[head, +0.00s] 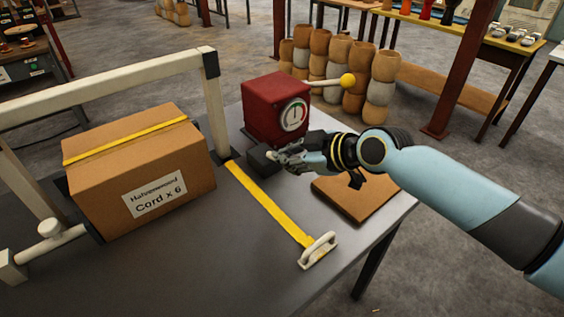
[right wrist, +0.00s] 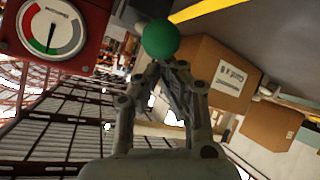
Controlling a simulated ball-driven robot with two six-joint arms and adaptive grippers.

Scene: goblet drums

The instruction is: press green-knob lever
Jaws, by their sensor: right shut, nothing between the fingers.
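A red box (head: 275,105) with a round dial (head: 294,115) stands on the grey table; the dial also shows in the right wrist view (right wrist: 50,28). A pale lever on its right side ends in a yellow knob (head: 347,80). The green knob (right wrist: 161,40) shows in the right wrist view, straight ahead of my right gripper's fingertips; I cannot tell whether they touch. In the head view I cannot make out the green knob near the gripper. My right gripper (head: 277,156) is shut and empty, low in front of the red box. My left gripper is out of view.
A cardboard box (head: 140,175) with a yellow strap stands under a white frame (head: 110,75) on the left. A yellow strap with a handle (head: 318,250) lies along the table. A brown board (head: 355,197) lies under my right arm. Drum bodies (head: 340,60) stack behind.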

